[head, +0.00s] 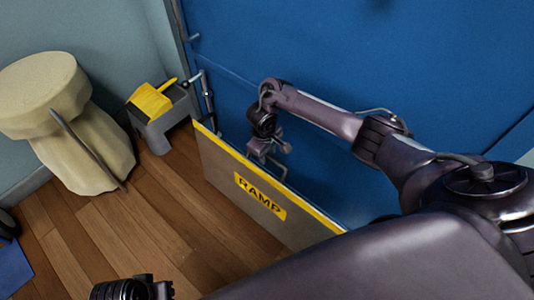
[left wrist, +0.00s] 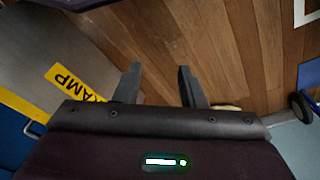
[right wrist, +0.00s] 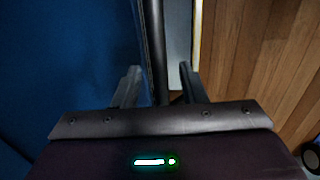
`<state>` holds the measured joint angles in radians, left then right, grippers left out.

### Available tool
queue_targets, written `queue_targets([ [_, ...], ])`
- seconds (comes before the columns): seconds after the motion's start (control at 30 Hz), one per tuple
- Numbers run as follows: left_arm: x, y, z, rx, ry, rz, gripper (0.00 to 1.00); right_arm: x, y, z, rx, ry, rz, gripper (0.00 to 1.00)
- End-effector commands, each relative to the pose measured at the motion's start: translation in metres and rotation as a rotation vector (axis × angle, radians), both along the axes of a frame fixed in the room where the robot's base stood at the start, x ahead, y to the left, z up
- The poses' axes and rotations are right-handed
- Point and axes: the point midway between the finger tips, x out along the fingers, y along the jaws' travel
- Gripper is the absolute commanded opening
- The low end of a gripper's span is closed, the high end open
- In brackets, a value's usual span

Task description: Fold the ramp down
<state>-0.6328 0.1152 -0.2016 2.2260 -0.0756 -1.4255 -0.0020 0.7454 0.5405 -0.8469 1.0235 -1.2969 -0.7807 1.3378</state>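The ramp (head: 230,185) is a grey panel with a yellow upper edge and a yellow RAMP label. It stands steeply upright in front of the blue wall in the head view. It also shows at the left of the left wrist view (left wrist: 42,45). My right gripper (head: 268,150) is close to the ramp's upper edge, on the wall side. In the right wrist view its fingers (right wrist: 158,85) are apart, with a dark upright bar between them in the picture; I cannot tell whether they touch it. My left gripper (left wrist: 158,85) is open and empty above the floor.
A cream stump-like seat (head: 85,140) with a dark stick against it stands at the left. A grey step stool (head: 165,127) with a yellow object on top stands near the ramp's far end. A blue mat (head: 14,270) lies lower left. The wooden floor before the ramp is clear.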

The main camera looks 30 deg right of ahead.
Motion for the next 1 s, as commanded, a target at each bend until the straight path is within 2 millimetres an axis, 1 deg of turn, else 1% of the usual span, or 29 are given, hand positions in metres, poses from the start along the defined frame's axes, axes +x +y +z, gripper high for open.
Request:
queue_targets([
  [0.17, 0.0, 0.0, 0.0, 0.0, 0.0, 0.0, 0.36, 0.0, 0.0, 0.0, 0.0, 0.0, 0.0, 0.38],
  [0.4, 0.0, 0.0, 0.0, -0.001, -0.001, 0.0, 0.36, 0.0, 0.0, 0.0, 0.0, 0.0, 0.0, 0.07],
  [0.47, 0.0, 0.0, 0.0, -0.001, -0.001, 0.0, 0.36, 0.0, 0.0, 0.0, 0.0, 0.0, 0.0, 0.0],
  [0.77, 0.0, 0.0, 0.002, -0.002, -0.003, 0.0, 0.36, 0.0, 0.002, 0.001, -0.002, -0.001, 0.001, 0.0],
  [0.8, 0.001, 0.0, -0.001, 0.0, -0.002, 0.002, 0.36, -0.001, 0.003, 0.002, -0.005, -0.001, 0.001, 0.0],
  [1.0, 0.007, 0.006, -0.042, 0.008, 0.01, 0.024, 0.36, -0.005, 0.019, 0.004, -0.032, -0.01, 0.004, 0.0],
])
